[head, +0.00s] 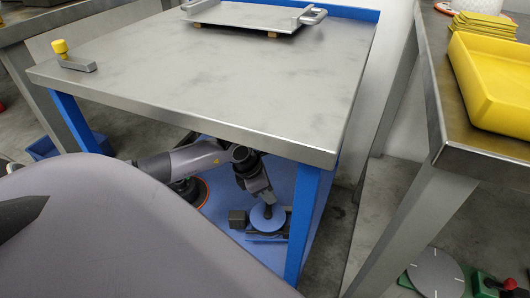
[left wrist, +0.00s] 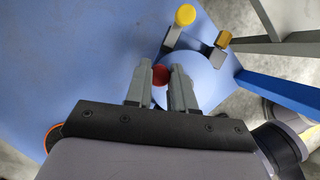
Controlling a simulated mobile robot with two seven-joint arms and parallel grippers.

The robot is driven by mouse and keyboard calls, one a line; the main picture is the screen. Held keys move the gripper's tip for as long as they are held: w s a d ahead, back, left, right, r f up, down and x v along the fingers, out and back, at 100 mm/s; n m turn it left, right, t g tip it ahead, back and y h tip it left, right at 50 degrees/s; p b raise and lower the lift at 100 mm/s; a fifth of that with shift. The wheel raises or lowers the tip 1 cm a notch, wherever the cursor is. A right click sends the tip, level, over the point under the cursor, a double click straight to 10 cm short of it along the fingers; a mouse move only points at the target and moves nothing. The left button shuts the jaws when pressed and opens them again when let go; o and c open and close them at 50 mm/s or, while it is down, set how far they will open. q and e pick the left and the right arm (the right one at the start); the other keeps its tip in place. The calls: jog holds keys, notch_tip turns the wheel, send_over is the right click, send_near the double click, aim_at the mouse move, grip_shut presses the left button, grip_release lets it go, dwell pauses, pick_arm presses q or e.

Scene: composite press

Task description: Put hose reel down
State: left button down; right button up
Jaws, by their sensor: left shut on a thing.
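The hose reel appears to be the round pale blue disc (head: 267,217) low under the steel table, over the blue lower shelf. In the left wrist view the blue disc (left wrist: 205,85) lies beyond and beneath my fingertips, with a red knob (left wrist: 160,74) between them. My left gripper (head: 268,203) points down at the disc and is shut on the red knob. Its fingers (left wrist: 164,77) hide part of the disc. I cannot tell whether the disc rests on the shelf. My right gripper is not in view.
The steel tabletop (head: 230,80) overhangs my left arm, and a blue leg (head: 303,222) stands right of the disc. A dark block (head: 237,218) is beside the disc. A dark round thing with an orange rim (head: 190,191) sits further left. Yellow-knobbed fittings (left wrist: 184,15) are near the disc.

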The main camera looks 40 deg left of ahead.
pick_arm(q)
notch_tip(320, 180, down, 4)
jog(key=shift+f+b, duration=0.1)
jog(key=shift+b, duration=0.75)
jog(key=shift+w+f, duration=0.1)
jog(key=shift+f, duration=0.1)
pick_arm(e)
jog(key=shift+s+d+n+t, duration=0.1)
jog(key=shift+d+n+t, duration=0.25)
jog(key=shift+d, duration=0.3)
pick_arm(q)
jog(key=shift+f, duration=0.1)
jog(key=c, duration=1)
grip_release()
jog(key=shift+o, duration=0.2)
